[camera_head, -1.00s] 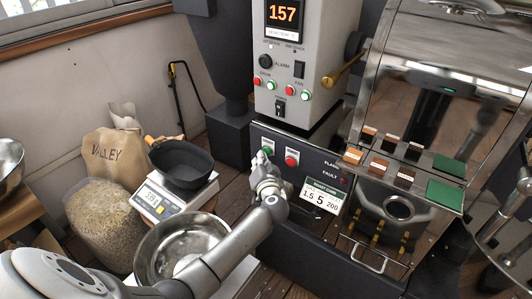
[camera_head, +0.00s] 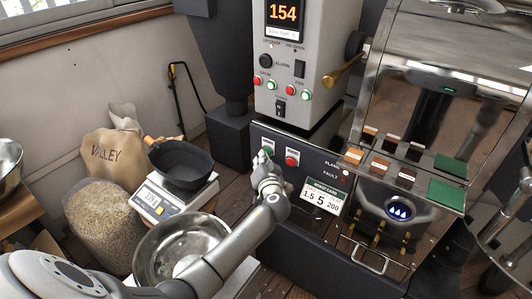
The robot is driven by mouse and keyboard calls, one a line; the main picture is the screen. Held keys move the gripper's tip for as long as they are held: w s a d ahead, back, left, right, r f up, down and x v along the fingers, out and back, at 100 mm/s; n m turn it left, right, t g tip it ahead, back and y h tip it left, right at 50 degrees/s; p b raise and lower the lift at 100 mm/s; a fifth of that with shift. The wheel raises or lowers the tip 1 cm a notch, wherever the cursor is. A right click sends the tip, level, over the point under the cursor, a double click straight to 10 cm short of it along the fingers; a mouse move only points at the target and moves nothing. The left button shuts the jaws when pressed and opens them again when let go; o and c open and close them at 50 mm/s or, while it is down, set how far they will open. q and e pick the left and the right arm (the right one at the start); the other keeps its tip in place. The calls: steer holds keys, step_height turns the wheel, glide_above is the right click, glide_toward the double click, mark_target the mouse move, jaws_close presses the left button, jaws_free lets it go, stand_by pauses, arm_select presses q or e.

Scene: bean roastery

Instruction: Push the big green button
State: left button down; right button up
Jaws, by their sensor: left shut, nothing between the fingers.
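The big green button (camera_head: 268,152) sits on the dark lower front panel of the roaster, left of a red button (camera_head: 292,158). My left gripper (camera_head: 262,158) is shut and empty, with its fingertips at the green button. The fingers hide part of the button. They look in contact with it, but I cannot tell how far it is pressed in. My right gripper is not in view.
Blue flames (camera_head: 398,210) show in the roaster's round burner window. The display (camera_head: 285,13) reads 154. A steel bowl (camera_head: 150,245) lies under my left forearm. A scale (camera_head: 158,204) with a black pan (camera_head: 182,165) stands left of the gripper.

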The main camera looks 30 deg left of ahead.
arm_select(q)
steer(key=shift+s, duration=0.75)
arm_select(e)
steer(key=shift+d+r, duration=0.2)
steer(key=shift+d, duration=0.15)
arm_select(q)
steer(key=s+p, duration=0.1)
steer(key=s, duration=0.4)
steer(key=shift+a+p, duration=0.2)
steer(key=shift+p, duration=0.2)
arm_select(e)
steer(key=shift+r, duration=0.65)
